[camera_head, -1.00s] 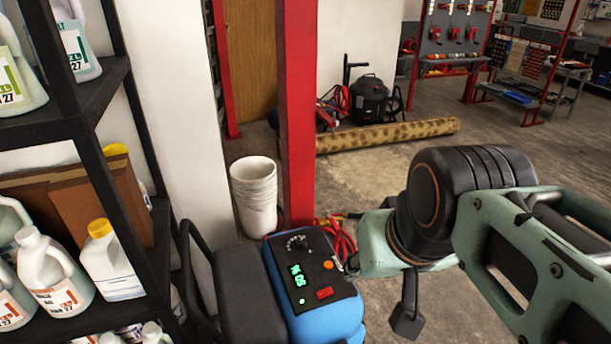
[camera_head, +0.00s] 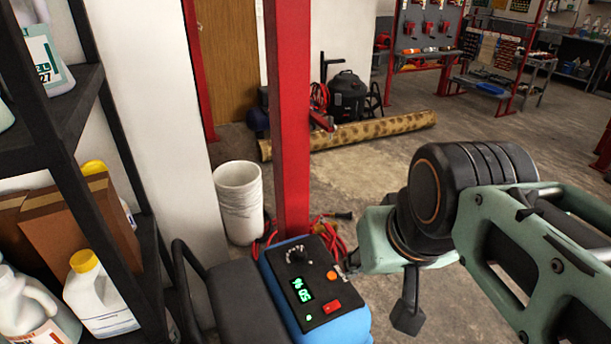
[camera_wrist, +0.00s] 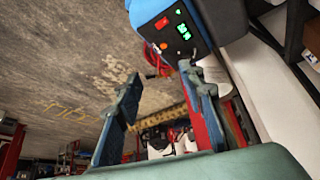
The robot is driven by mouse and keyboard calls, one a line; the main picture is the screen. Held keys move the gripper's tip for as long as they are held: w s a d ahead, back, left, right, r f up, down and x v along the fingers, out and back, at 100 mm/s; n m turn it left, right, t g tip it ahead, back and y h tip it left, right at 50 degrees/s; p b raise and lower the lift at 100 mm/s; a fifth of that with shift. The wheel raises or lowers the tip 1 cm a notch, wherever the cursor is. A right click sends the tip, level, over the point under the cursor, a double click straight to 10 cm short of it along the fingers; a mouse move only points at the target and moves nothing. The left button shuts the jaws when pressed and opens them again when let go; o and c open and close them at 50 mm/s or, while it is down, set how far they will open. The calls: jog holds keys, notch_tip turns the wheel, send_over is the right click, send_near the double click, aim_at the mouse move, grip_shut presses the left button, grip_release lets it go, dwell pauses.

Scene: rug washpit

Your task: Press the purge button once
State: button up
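A blue machine (camera_head: 345,327) with a black control panel (camera_head: 320,270) stands at the bottom centre of the head view. The panel carries an orange round button (camera_head: 333,275), a red switch (camera_head: 332,307), a knob (camera_head: 296,256), a small green light (camera_head: 309,318) and a green-lit display (camera_head: 302,289). I cannot read which control is the purge button. The panel also shows at the top of the wrist view, with its red switch (camera_wrist: 162,22). My gripper (camera_wrist: 158,74) is open and empty, its fingers apart below the panel there.
A red post (camera_head: 288,120) rises just behind the machine. A black shelf (camera_head: 90,120) with jugs (camera_head: 100,295) stands at left. A white bucket stack (camera_head: 240,205) and red hoses (camera_head: 325,230) are behind. A rolled rug (camera_head: 370,132) lies farther back. Floor at right is open.

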jog(key=shift+s, duration=0.1)
grip_shut()
dwell(1.2)
